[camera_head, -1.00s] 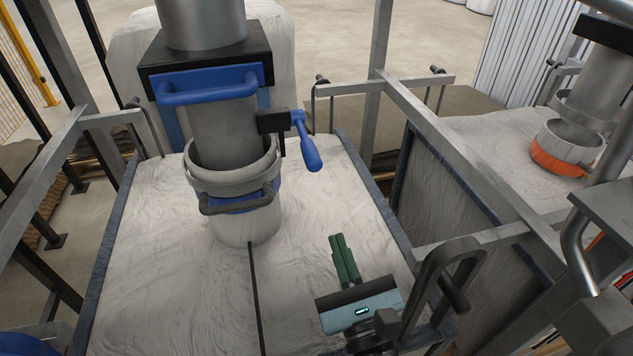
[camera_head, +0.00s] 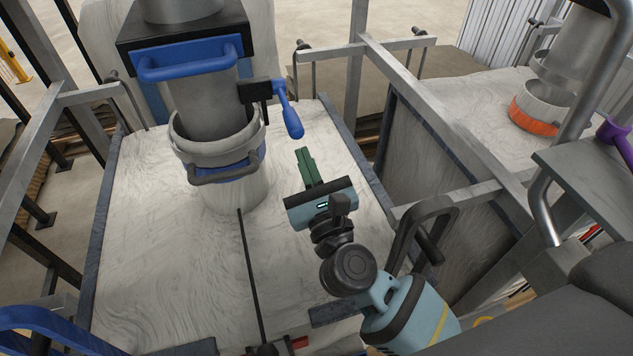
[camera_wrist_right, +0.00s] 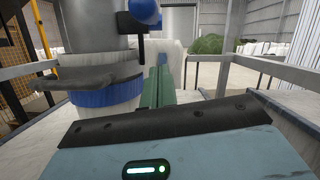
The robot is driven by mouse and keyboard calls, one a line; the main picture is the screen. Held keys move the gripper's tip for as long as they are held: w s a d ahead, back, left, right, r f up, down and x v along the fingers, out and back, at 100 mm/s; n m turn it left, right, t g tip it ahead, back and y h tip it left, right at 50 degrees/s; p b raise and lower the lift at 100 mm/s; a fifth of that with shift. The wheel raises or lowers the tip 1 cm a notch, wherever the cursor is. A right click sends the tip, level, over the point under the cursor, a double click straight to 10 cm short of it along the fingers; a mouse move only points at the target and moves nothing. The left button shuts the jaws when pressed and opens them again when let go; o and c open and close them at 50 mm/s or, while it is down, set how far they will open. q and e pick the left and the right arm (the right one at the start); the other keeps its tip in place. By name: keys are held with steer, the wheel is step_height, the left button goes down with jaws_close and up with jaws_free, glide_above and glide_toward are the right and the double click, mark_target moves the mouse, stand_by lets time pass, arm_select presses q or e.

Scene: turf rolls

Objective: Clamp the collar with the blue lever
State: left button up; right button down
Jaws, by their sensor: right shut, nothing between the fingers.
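The blue lever (camera_head: 290,118) hangs downward from a black bracket on the right side of the metal spout. The grey collar (camera_head: 194,151) sits around the lower spout, with a blue band and a dark grey handle below it. In the right wrist view the lever's rounded end (camera_wrist_right: 146,11) shows at the top, and the blue band (camera_wrist_right: 108,96) at left. My right gripper (camera_head: 303,153) has its green fingers shut and empty, pointing up just below the lever's end, apart from it in the picture. Its fingers also show in the wrist view (camera_wrist_right: 165,85). My left gripper is not in view.
A pale bulk bag (camera_head: 140,250) fills the space under the spout, inside a metal frame. A frame post with a dark curved handle (camera_head: 425,235) stands close to my right arm. A second spout with an orange band (camera_head: 537,121) is at right.

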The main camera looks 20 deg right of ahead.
mark_target(289, 113)
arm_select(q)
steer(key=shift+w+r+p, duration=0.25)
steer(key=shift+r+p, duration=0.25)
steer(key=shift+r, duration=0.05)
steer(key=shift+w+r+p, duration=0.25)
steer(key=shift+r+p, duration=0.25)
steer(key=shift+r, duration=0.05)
arm_select(e)
steer(key=r, duration=0.4)
steer(key=shift+w+a, duration=0.1)
steer(key=shift+a, duration=0.3)
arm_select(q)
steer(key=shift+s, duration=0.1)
